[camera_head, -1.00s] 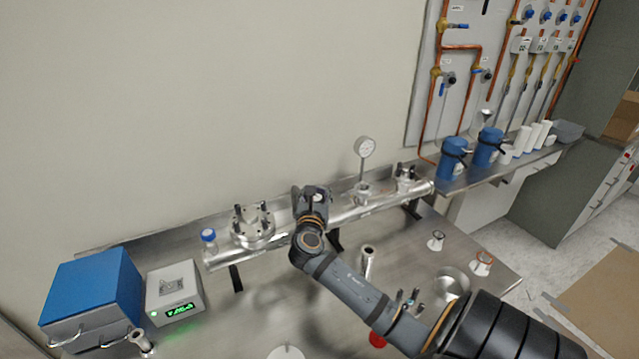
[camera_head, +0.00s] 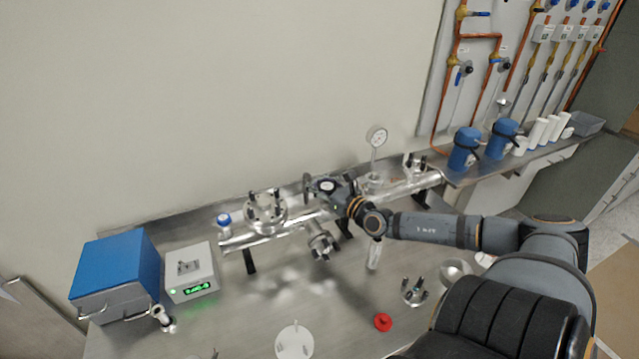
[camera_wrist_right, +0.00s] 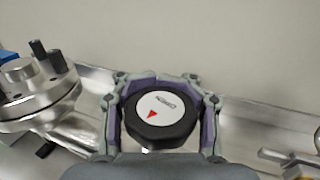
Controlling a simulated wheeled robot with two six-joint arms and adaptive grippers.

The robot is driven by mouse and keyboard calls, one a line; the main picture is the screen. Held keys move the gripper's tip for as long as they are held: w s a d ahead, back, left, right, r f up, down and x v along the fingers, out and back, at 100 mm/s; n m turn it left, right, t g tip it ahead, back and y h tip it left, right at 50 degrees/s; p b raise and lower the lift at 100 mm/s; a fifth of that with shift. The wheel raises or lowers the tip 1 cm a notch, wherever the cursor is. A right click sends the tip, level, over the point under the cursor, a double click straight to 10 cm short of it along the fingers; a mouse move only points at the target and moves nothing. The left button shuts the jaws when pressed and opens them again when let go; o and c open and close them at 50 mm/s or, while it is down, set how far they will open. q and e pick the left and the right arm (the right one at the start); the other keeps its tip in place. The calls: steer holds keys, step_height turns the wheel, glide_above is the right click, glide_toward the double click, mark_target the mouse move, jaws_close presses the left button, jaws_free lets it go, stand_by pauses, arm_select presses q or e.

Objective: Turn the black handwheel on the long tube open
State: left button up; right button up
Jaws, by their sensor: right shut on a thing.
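The long silver tube (camera_head: 402,188) lies along the back of the steel bench. My right gripper (camera_head: 326,186) is over the middle of the tube, with its arm coming in from the right. In the right wrist view, the black handwheel (camera_wrist_right: 160,113) sits between the fingers of my right gripper (camera_wrist_right: 162,104), which are shut on its rim from both sides. Its white face carries lettering and a red arrowhead. The gripper hides most of the wheel in the head view. My left gripper is not in view.
A flange with upright bolts (camera_head: 265,210) is left of the wheel, and a dial gauge (camera_head: 377,136) stands to its right. A blue box (camera_head: 118,272) and a grey display unit (camera_head: 190,272) are at the left. A red cap (camera_head: 383,321) lies in front.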

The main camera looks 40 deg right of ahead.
steer(key=shift+s+a+f+n+g+y+b, duration=0.15)
steer(key=shift+n+y+b, duration=0.1)
steer(key=shift+n+y, duration=0.4)
steer(key=shift+w+a+f+n+g+y+b, duration=0.15)
steer(key=shift+n+y+b, duration=0.15)
steer(key=shift+y, duration=0.65)
steer(key=shift+s+a+r+n+y, duration=0.1)
steer(key=shift+a+r+n+y, duration=0.1)
steer(key=shift+n+y, duration=0.45)
steer(key=o, duration=1.3)
steer(key=shift+s+d+r, duration=0.1)
steer(key=shift+s, duration=0.1)
steer(key=shift+c, duration=0.2)
steer(key=shift+w, duration=0.15)
steer(key=shift+r+m, duration=0.1)
steer(key=shift+m, duration=0.2)
